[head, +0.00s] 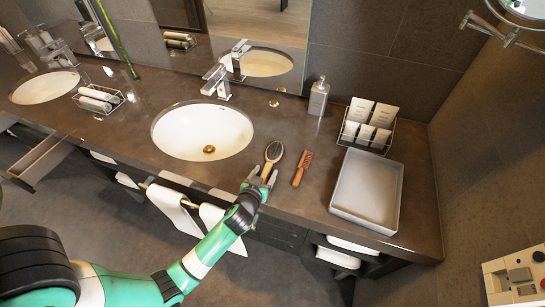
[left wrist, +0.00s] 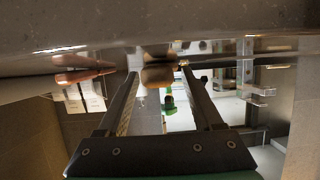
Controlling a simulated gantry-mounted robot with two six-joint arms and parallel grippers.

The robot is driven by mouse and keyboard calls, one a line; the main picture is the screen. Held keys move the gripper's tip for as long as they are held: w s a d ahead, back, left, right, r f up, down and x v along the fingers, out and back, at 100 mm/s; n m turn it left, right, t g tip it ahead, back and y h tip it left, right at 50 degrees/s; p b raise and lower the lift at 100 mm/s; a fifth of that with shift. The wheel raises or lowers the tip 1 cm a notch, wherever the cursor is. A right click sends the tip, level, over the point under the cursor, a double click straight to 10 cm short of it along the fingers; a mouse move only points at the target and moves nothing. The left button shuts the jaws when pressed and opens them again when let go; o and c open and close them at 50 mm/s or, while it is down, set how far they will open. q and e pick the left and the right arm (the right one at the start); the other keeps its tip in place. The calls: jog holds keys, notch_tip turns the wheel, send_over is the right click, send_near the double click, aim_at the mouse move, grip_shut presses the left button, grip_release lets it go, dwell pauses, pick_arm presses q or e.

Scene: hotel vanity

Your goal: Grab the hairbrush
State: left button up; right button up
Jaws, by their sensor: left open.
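The hairbrush (head: 273,153), with a dark oval bristle pad and a pale wooden frame, lies on the dark counter to the right of the near sink. Its handle points toward the counter's front edge. My left gripper (head: 260,179) is open at the handle end, reaching in from the front. In the left wrist view the brush's wooden handle (left wrist: 158,76) shows between the two spread fingers of the gripper (left wrist: 159,72), with gaps on both sides. My right gripper is not in view.
A brown comb (head: 302,168) lies just right of the brush. Farther right are a grey tray (head: 343,205) and a wire basket of white packets (head: 371,127). A soap bottle (head: 318,97) stands behind. The sink (head: 180,134) is left. White towels (head: 173,207) hang below the counter.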

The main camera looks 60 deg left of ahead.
pick_arm(q)
jog(key=shift+w+a+f, duration=0.2)
jog(key=shift+w+a, duration=0.1)
jog(key=shift+a, duration=0.05)
grip_shut()
jog(key=shift+r, duration=0.1)
jog(key=shift+r, duration=0.3)
notch_tip(320, 180, up, 3)
jog(key=shift+f+p, duration=0.2)
jog(key=shift+p, duration=0.65)
jog(key=s+a+r+p, duration=0.3)
jog(key=s+r+p, duration=0.2)
jog(key=s+r, duration=0.4)
jog(key=s, duration=0.4)
jog(key=shift+s+a+r+p, duration=0.3)
jog(key=shift+s+p, duration=0.05)
jog(key=shift+p, duration=0.05)
